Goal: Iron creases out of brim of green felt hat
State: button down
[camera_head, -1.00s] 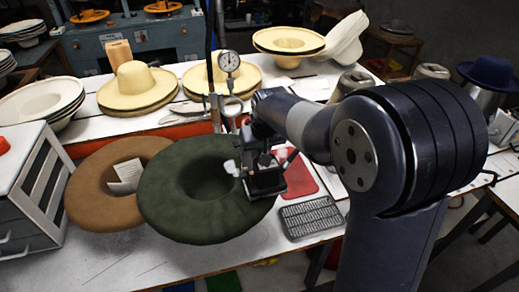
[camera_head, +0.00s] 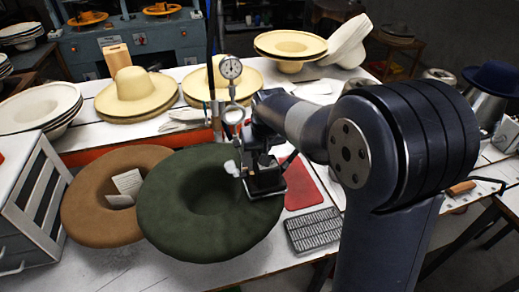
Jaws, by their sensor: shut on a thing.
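The green felt hat (camera_head: 195,228) lies crown-down on the white table, its wide brim facing up around a dark hollow. My gripper (camera_head: 262,172) is over the right part of the brim. It is shut on a dark, flat-based block that looks like the iron (camera_head: 265,185); the fingers and its handle are hard to tell apart. The iron's base is at the brim's right side, and I cannot tell whether it touches the felt. No clear creases show at this size.
A brown hat (camera_head: 85,212) with a paper slip lies left of the green one. A red pad (camera_head: 304,188) and a metal grate (camera_head: 313,230) lie to the right. A gauge (camera_head: 230,68) on a stand rises behind. Straw hats (camera_head: 137,92) fill the back table.

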notch_tip(320, 180, up, 2)
jog(key=shift+s+r+p, duration=0.1)
jog(key=shift+r+p, duration=0.3)
jog(key=shift+p, duration=0.1)
jog(key=shift+r+p, duration=1.95)
jog(key=shift+r, duration=0.75)
